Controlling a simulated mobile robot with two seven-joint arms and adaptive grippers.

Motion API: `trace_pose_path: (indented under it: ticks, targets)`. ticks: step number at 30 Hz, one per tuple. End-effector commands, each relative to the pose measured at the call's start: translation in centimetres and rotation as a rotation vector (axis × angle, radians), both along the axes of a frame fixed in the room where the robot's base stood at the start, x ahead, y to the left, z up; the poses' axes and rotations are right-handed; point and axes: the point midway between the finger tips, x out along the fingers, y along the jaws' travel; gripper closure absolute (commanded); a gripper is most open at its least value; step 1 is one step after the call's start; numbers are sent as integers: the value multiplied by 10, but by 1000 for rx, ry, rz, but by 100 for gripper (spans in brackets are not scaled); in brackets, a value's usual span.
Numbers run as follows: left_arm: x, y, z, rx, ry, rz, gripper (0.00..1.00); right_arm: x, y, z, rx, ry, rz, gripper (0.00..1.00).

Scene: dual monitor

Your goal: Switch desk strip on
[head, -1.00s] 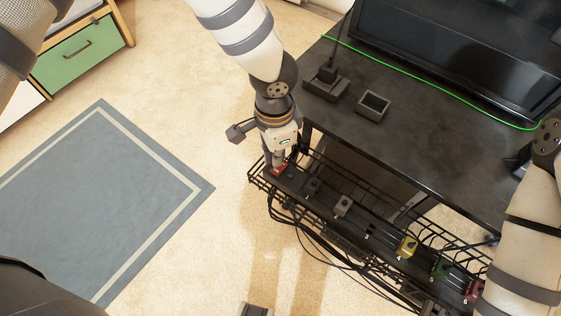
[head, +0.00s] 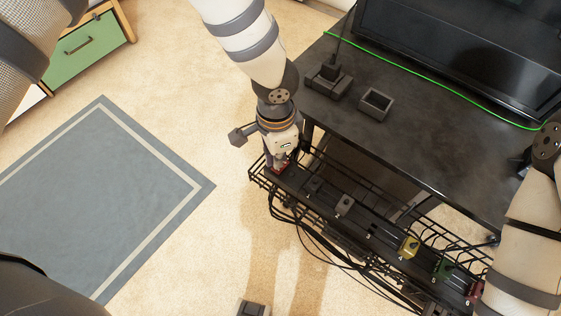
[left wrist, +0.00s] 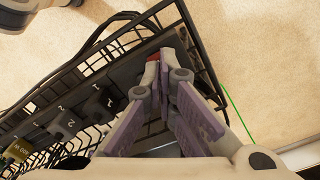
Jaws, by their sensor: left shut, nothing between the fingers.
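A long dark power strip (head: 329,206) with numbered sockets lies in a black wire tray hung along the desk's edge. A red switch part (head: 274,169) is at its near-left end, mostly hidden by my left gripper (head: 279,168). In the left wrist view my left gripper (left wrist: 158,65) is shut and empty, its fingertips right at the red part (left wrist: 155,57). I cannot tell whether they touch it or which way the switch is set. My right arm comes in at the right; its gripper is out of view.
Several plugs sit along the strip, including grey (head: 344,204), yellow (head: 409,246) and green (head: 442,268) ones. The wire tray's rim (head: 262,184) and hanging cables surround the strip. The black desk (head: 400,140) bears a monitor, a green cable and small dark boxes.

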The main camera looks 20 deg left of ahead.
Motion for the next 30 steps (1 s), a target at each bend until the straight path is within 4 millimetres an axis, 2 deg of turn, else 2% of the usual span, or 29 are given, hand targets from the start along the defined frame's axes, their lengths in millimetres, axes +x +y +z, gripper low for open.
trace_pose_path:
  ticks: [30]
  targets:
    - [0, 0, -7, 0, 1, 0, 100, -2, 0, -2, 0, 7, 0, 60]
